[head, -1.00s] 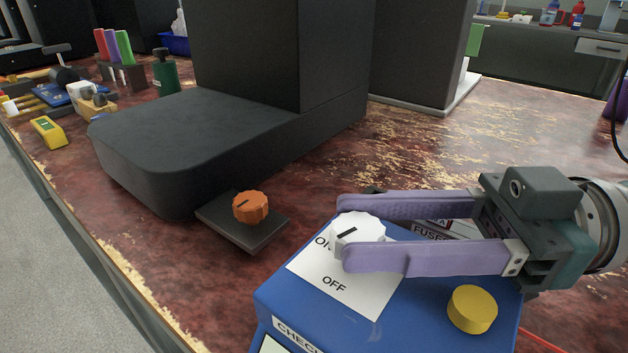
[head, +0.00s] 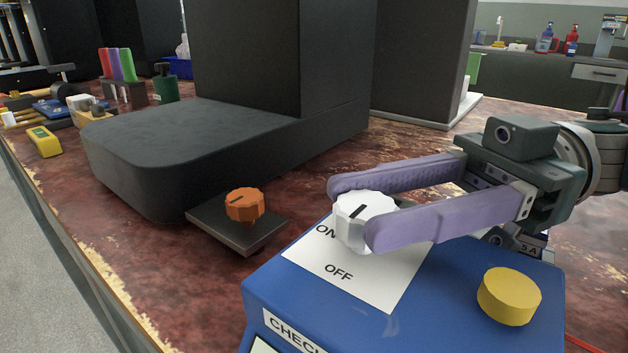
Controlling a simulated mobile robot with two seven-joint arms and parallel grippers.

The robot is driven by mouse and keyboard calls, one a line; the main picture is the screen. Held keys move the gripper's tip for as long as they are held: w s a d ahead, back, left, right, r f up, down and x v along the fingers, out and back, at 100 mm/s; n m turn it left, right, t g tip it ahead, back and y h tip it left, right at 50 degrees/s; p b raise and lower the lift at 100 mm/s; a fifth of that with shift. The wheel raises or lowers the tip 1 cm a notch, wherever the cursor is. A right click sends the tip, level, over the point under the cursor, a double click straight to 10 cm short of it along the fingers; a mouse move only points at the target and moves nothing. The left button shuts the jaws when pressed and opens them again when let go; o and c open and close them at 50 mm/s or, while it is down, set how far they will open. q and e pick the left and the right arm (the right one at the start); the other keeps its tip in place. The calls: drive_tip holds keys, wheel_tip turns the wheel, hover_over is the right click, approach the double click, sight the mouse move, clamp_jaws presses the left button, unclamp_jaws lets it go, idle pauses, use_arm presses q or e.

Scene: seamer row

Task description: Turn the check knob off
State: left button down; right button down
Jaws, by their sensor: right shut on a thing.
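The check knob (head: 360,222) is a white ribbed knob with a dark pointer line on its top. It sits on a white label with ON at its upper left and OFF below, on the blue check box (head: 300,290). The pointer line slants toward the lower left, on the ON side. My right gripper (head: 352,212), with two purple fingers, comes in from the right and is shut on the knob, one finger behind it and one in front. The front finger hides part of the knob's right side. My left gripper is not in view.
A yellow button (head: 509,296) is on the box's right side. An orange knob (head: 244,205) on a dark plate (head: 222,234) stands left of the box. A large black machine (head: 185,150) fills the space behind. Tools lie at the far left.

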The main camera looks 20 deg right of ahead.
sight(391, 198)
drive_tip(key=shift+f, duration=0.1)
drive_tip(key=shift+c, duration=2.1)
unclamp_jaws()
drive_tip(key=shift+a, duration=0.1)
wheel_tip(391, 198, up, 20)
drive_tip(key=p, duration=0.7)
